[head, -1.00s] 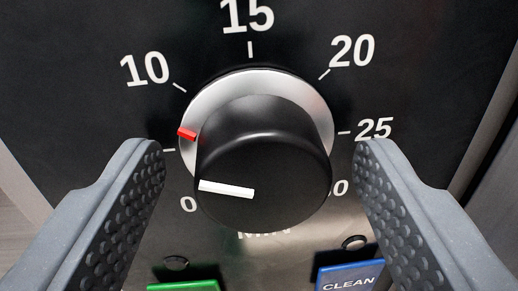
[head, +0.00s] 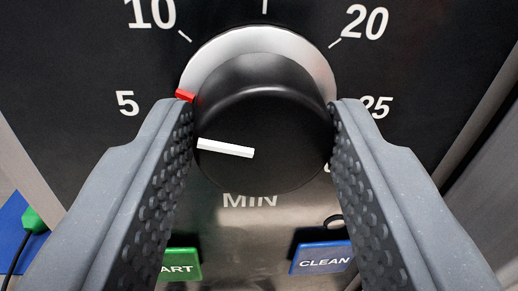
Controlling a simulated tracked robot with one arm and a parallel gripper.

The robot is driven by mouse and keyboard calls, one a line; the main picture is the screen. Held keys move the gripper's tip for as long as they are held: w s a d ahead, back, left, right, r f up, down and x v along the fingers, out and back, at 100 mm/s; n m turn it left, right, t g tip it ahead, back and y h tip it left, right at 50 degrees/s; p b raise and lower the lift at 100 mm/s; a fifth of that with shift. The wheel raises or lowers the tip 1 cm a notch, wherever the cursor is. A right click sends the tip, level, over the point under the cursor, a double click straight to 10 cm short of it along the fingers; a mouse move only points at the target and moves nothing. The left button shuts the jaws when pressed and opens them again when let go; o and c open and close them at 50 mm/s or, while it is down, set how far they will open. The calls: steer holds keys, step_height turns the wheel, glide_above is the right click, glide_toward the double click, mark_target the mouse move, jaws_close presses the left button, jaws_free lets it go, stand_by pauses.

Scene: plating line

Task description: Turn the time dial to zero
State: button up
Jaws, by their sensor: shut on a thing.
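The time dial (head: 265,110) is a black round knob with a silver collar (head: 265,45) on a black panel in the head view. Its white pointer line (head: 226,148) points left and slightly up, toward the 5 side of the scale. A red mark (head: 185,96) sits at the collar's left edge, just above my left finger. My gripper (head: 262,135) is shut on the dial, with one grey finger on each side. The 5, 10, 20 and 25 show; the 0 is hidden behind my left finger.
Below the dial is the word MIN (head: 250,200). A green START button (head: 180,264) and a blue CLEAN button (head: 322,258) sit lower on the panel. A green and blue item with a black cable (head: 33,222) shows at the far left.

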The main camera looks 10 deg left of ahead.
steer(key=n+b, duration=0.3)
steer(key=n, duration=0.3)
steer(key=shift+f+b, duration=0.2)
steer(key=shift+b, duration=0.2)
steer(key=n+y+b, duration=0.1)
steer(key=n+b, duration=0.1)
steer(key=n, duration=0.4)
steer(key=shift+a+b, duration=0.1)
steer(key=shift+b, duration=0.3)
steer(key=shift+n, duration=0.3)
steer(key=o, duration=1)
steer(key=shift+c, duration=0.2)
steer(key=shift+s, duration=0.1)
